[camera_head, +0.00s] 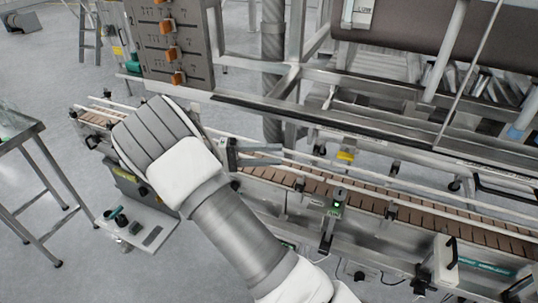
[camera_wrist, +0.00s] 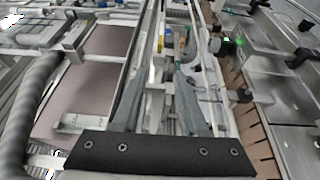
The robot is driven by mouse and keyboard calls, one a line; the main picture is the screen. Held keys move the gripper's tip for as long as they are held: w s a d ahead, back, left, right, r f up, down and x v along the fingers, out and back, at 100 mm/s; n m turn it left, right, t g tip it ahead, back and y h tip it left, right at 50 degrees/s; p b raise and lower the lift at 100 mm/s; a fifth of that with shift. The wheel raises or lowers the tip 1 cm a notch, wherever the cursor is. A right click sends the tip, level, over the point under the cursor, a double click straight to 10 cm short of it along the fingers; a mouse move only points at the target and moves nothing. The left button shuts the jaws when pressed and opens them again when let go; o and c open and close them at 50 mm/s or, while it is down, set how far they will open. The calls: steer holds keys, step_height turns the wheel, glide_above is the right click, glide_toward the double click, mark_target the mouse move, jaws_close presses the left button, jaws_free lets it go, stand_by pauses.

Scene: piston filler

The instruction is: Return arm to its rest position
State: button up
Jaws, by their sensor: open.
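My gripper (camera_head: 283,154) is at the end of my white and grey arm, which reaches up from the bottom of the head view. Its two grey fingers point right, over the near side of the conveyor of the filler. In the wrist view my gripper (camera_wrist: 165,62) shows two grey fingers spread apart with nothing between them. Machine rails and fittings lie beyond the fingers. The brown conveyor belt (camera_head: 408,210) runs from the left to the lower right. It also shows in the wrist view (camera_wrist: 256,140), to the right of the fingers.
A grey panel with orange knobs (camera_head: 170,38) stands behind my wrist. A green-lit sensor (camera_head: 337,205) is on the conveyor's near rail. A metal table (camera_head: 22,135) stands at left, and a small shelf (camera_head: 150,232) holds dark parts. Open floor (camera_head: 75,270) lies at lower left.

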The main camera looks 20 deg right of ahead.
steer(key=shift+w+a, duration=0.1)
steer(key=shift+a, duration=0.35)
steer(key=s+r+n+t+y, duration=0.1)
steer(key=s+r+t+y, duration=0.4)
steer(key=s+y, duration=0.3)
steer(key=s+r+n+t+y, duration=0.2)
steer(key=s+r+t+y, duration=0.3)
steer(key=s+y, duration=0.4)
steer(key=shift+s+a+r+y, duration=0.3)
steer(key=shift+s+r, duration=0.3)
steer(key=shift+s, duration=2.05)
